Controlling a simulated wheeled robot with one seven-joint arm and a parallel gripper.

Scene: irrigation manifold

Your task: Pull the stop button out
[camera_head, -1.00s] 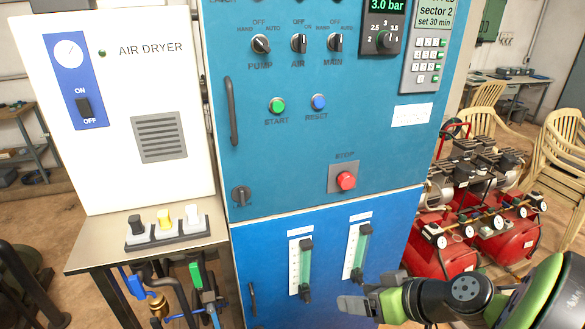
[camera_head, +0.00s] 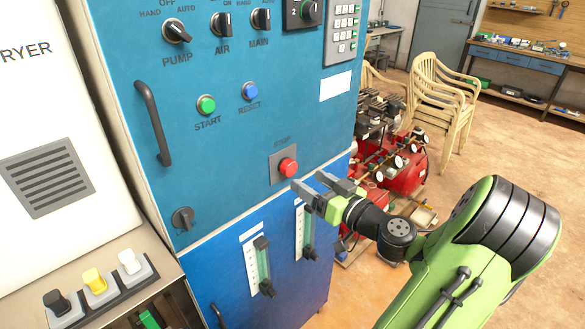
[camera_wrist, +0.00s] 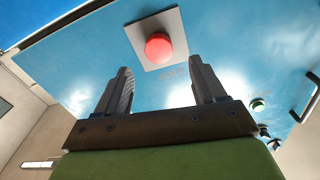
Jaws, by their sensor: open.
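The red stop button (camera_head: 288,167) sits on a grey square plate on the blue cabinet front, under the label STOP. In the wrist view the button (camera_wrist: 158,46) shows beyond the fingertips and roughly between them, with its plate around it. My gripper (camera_head: 320,184) is open and empty, just below and to the right of the button in the head view. In the wrist view its two fingers (camera_wrist: 158,80) stand apart and do not touch the button.
The green start button (camera_head: 206,104) and blue reset button (camera_head: 250,91) are up and left of the stop button. A cabinet handle (camera_head: 153,122) and two flow gauges (camera_head: 262,265) stick out from the front. Red compressors (camera_head: 405,165) stand right of the cabinet.

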